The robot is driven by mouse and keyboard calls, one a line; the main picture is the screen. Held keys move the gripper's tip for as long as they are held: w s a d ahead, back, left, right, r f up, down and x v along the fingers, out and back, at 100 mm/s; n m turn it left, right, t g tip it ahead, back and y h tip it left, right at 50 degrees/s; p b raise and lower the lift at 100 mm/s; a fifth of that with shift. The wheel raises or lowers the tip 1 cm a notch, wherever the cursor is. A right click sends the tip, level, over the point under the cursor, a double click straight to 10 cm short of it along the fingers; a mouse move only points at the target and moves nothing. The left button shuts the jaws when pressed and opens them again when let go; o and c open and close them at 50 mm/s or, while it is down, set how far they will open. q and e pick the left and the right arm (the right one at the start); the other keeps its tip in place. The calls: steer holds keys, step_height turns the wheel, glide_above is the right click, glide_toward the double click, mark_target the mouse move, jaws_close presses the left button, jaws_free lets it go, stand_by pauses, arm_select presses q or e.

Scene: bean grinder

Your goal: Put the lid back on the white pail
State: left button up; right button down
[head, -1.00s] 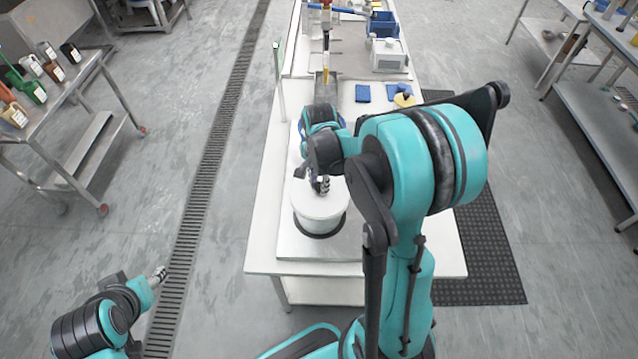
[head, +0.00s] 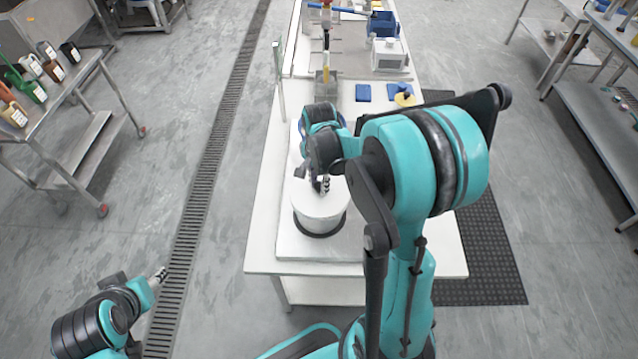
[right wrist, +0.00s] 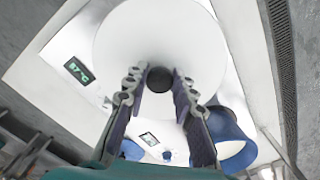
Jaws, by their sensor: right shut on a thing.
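The white pail (head: 319,223) stands on a black ring near the front of the white table. The white round lid (head: 335,197) is level at the pail's top; I cannot tell whether it is fully seated. In the right wrist view the lid (right wrist: 125,40) fills the upper middle, with a dark knob (right wrist: 160,80) at its centre. My right gripper (head: 321,186) is over the lid, and in the wrist view its fingers (right wrist: 160,88) are shut on the knob from both sides. The lid hides the pail's opening. My left gripper (head: 161,274) is away at lower left, too small to read.
A blue-rimmed container (right wrist: 232,140) is close beside the lid, partly hidden by my right arm in the head view. A display (right wrist: 79,71) is on the surface near the pail. Blue pads (head: 363,93) and a white machine (head: 388,55) are farther back.

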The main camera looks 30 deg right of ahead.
stand_by(0.6)
stand_by(0.3)
steer(key=c, duration=0.7)
jaws_free()
steer(key=shift+r+p, duration=2.45)
steer(key=shift+r, duration=1.05)
jaws_close()
